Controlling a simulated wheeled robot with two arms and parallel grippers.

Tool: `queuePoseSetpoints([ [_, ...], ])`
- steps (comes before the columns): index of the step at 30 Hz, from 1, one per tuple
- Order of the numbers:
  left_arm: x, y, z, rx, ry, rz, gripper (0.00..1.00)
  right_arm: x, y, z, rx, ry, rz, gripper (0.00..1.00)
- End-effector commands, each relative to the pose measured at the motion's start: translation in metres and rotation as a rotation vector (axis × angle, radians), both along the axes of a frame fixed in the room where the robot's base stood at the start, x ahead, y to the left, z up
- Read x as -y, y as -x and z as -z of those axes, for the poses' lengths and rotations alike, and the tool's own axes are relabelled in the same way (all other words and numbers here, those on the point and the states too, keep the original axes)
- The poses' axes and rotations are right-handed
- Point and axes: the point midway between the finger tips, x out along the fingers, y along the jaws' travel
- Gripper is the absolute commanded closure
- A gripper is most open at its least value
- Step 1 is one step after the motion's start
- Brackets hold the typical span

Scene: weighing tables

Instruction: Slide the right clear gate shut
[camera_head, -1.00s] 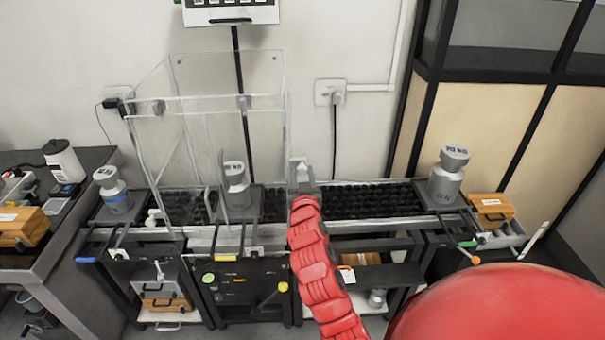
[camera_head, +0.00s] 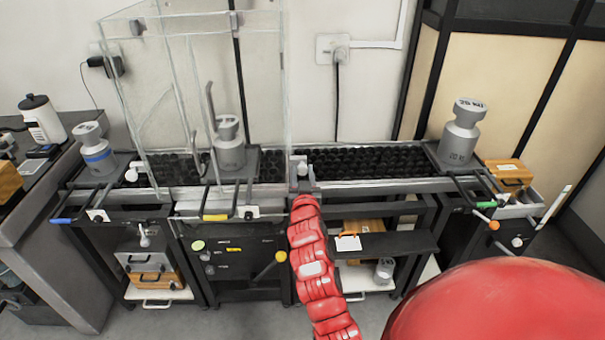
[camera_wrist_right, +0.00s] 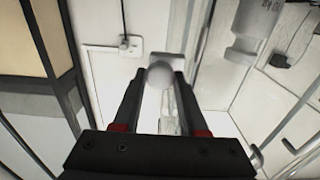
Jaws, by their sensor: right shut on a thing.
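The right clear gate (camera_head: 287,95) is a see-through upright panel on the right side of the clear enclosure around the middle scale. A pale knob (camera_head: 303,169) shows at its lower right edge. My right gripper (camera_head: 302,185) is at this knob, with its red arm reaching up from below. In the right wrist view, the round knob (camera_wrist_right: 160,75) sits between the fingertips of my right gripper (camera_wrist_right: 158,92), which is shut on it. The gate's edges are faint, so how far it stands open cannot be told. My left gripper is not in view.
A grey weight (camera_head: 229,150) stands inside the enclosure, beside a thin upright bar. Another weight (camera_head: 460,130) stands at the right and a blue-banded one (camera_head: 94,150) at the left. Black roller track (camera_head: 370,163) runs between them. Handles stick out along the front.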

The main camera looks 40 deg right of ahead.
Motion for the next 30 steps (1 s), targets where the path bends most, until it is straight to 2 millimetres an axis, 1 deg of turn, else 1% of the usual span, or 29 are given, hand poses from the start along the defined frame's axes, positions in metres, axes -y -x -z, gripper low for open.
queuePoseSetpoints([
  [1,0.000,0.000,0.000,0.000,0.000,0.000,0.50,0.000,0.000,0.007,-0.012,-0.007,0.001,1.00],
  [7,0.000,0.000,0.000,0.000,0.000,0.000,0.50,0.000,0.001,0.009,-0.015,-0.010,0.001,1.00],
  [8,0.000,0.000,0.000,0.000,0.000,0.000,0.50,0.000,0.001,0.009,-0.016,-0.011,0.001,0.57],
  [12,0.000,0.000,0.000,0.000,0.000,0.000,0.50,0.000,0.001,0.008,-0.013,-0.009,0.001,0.31],
  [13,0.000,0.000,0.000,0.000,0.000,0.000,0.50,0.000,0.001,0.007,-0.012,-0.009,0.001,0.30],
  [23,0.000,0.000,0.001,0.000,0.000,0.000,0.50,-0.002,0.002,0.005,-0.008,-0.006,0.000,0.30],
  [26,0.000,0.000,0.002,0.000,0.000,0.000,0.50,-0.006,0.009,0.004,-0.005,-0.005,-0.001,0.30],
  [29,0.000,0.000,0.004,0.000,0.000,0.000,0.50,-0.015,0.023,0.005,-0.005,-0.004,-0.002,0.30],
  [30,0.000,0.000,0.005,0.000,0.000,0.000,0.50,-0.019,0.030,0.005,-0.005,-0.004,-0.003,0.30],
])
